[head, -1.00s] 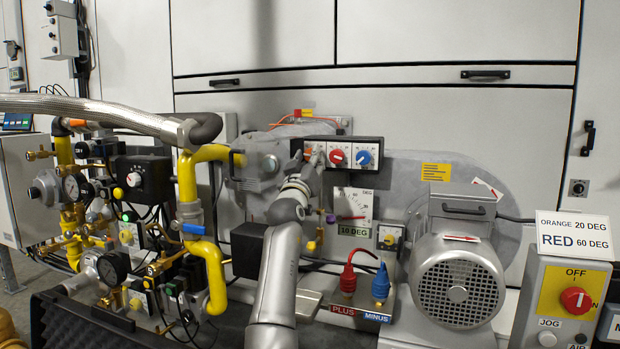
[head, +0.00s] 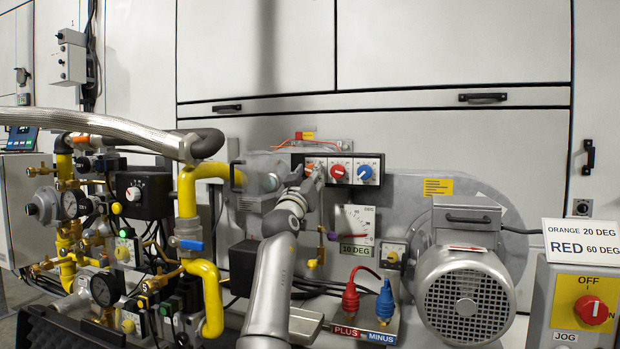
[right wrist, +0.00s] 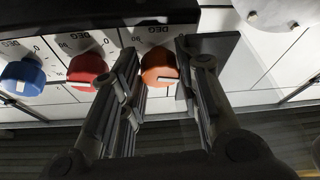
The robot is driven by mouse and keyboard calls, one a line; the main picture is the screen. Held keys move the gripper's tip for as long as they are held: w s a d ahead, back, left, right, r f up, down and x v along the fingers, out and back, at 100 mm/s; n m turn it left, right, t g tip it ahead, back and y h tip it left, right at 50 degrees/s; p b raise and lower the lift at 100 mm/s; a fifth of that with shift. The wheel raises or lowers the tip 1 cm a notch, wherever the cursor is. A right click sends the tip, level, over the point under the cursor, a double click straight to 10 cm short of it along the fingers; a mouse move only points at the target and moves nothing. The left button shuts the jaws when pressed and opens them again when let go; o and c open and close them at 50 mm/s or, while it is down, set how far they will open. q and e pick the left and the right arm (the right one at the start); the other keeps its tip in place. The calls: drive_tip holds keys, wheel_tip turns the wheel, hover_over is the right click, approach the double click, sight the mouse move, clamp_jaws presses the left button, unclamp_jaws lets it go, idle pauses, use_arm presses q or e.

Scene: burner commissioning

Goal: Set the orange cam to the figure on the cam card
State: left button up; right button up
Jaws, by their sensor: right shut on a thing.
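The orange cam (right wrist: 159,68) is a round knob with a white index mark, at one end of a row of three. My right gripper (right wrist: 158,74) has a finger on each side of it and is shut on it. In the head view, my right gripper (head: 311,178) reaches the row from below and partly hides the orange cam (head: 309,165). The cam card (head: 582,240) at the right reads ORANGE 20 DEG and RED 60 DEG. A dial (head: 358,220) marked DEG, with a red pointer, stands below the row. My left gripper is not in view.
The red cam (right wrist: 87,70) is close beside my finger, with the blue cam (right wrist: 23,77) beyond it. Yellow pipes (head: 187,195) stand left of my arm. A motor (head: 463,285) and red and blue plugs (head: 385,301) are to the right.

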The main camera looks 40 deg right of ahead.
drive_tip(key=shift+f, duration=0.15)
drive_tip(key=o, duration=0.7)
drive_tip(key=shift+o, duration=0.2)
wheel_tip(320, 180, up, 10)
